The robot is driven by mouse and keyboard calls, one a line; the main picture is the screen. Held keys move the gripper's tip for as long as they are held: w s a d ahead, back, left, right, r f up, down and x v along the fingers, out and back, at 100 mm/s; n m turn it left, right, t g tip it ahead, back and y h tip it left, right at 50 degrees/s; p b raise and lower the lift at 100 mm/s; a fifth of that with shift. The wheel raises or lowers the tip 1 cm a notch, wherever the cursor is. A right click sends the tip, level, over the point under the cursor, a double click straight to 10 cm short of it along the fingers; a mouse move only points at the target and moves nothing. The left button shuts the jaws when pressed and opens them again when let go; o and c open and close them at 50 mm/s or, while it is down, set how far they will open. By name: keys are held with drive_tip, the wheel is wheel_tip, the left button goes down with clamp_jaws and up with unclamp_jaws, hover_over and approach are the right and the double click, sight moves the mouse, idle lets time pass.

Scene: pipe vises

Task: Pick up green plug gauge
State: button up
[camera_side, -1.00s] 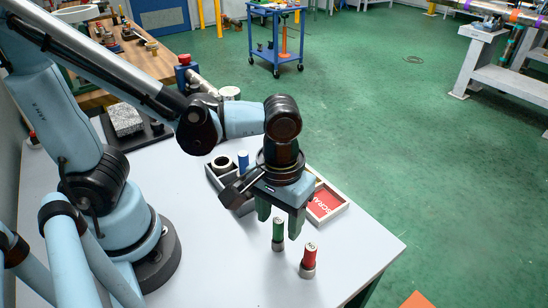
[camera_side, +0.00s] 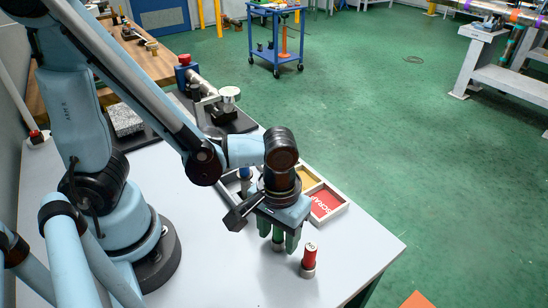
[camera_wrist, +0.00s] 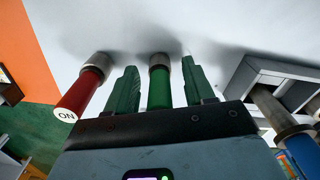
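The green plug gauge (camera_side: 278,237) stands upright on the light table, a green handle on a silver end. In the wrist view the green plug gauge (camera_wrist: 159,86) sits between my two green fingers, with a gap on each side. My gripper (camera_side: 278,235) points down over it and is open; in the wrist view my gripper (camera_wrist: 160,88) has its fingers on both sides of the handle. The gauge's top is hidden by my gripper in the side view.
A tray with a red scrap compartment (camera_side: 325,204) lies behind my gripper. A dark-based fixture (camera_side: 228,98) stands farther back. The table's front right is clear.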

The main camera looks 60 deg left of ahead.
clamp_jaws()
drive_tip(key=shift+r, duration=0.15)
